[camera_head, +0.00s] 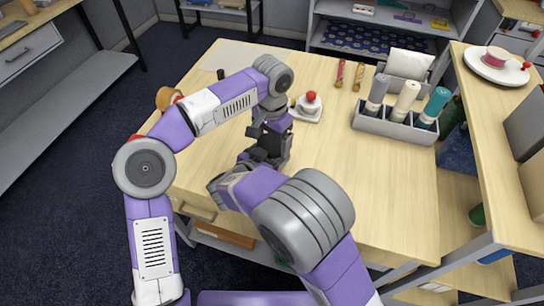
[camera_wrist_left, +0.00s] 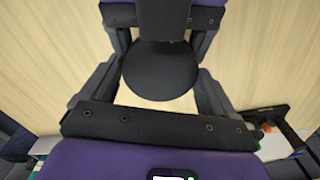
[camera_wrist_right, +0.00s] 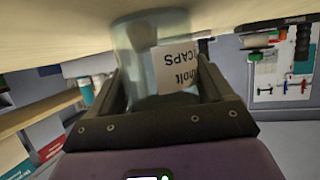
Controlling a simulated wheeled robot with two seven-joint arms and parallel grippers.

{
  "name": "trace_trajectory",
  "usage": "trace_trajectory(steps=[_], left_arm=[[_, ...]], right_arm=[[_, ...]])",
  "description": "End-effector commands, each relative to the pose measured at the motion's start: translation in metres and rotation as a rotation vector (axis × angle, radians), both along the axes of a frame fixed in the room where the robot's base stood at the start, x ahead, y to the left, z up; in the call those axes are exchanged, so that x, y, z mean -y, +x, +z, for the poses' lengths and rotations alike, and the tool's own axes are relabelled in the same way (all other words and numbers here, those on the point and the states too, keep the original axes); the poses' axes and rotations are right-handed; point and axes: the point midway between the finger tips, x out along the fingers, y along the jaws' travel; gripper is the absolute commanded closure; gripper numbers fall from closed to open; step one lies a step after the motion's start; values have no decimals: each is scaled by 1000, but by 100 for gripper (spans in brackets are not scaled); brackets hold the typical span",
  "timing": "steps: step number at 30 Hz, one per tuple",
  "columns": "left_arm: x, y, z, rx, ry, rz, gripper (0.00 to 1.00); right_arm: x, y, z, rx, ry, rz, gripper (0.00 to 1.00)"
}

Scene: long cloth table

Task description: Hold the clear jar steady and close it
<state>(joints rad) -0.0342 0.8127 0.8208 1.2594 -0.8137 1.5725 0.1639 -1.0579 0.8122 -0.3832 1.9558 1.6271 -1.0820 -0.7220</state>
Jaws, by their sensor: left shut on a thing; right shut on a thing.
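The clear jar (camera_wrist_right: 140,45) shows in the right wrist view, which is upside down. It has a white label with black print and stands at the table top. My right gripper (camera_wrist_right: 160,78) is shut on the jar's sides. A round black lid (camera_wrist_left: 160,75) shows from above in the left wrist view. My left gripper (camera_wrist_left: 160,88) has its fingers on both sides of the lid and is shut on it. In the head view my left gripper (camera_head: 270,148) and right gripper (camera_head: 246,165) meet and hide the jar. I cannot tell whether the lid is seated.
A grey rack (camera_head: 392,127) with three rolls stands at the right. A red-knobbed object (camera_head: 309,103) sits on a small white base close behind my grippers. A wooden side shelf (camera_head: 500,120) bounds the right. The front right tabletop is clear.

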Motion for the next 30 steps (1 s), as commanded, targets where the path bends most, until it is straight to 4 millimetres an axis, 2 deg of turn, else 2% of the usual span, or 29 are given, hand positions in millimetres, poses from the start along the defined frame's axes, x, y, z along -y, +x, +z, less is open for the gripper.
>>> trace_trajectory(steps=[1, 3, 9, 20, 30], left_arm=[[0, 0, 0, 0, 0, 0, 7], [0, 0, 0, 0, 0, 0, 0], [0, 0, 1, 0, 0, 0, 0], [0, 0, 42, 2, -1, 1, 0], [0, 0, 46, 0, 0, 0, 0]], right_arm=[[0, 0, 0, 1, -1, 0, 100], [0, 0, 0, 1, -1, 0, 100], [0, 0, 0, 1, -1, 0, 100], [0, 0, 0, 0, 0, 0, 100], [0, 0, 0, 1, -1, 0, 100]])
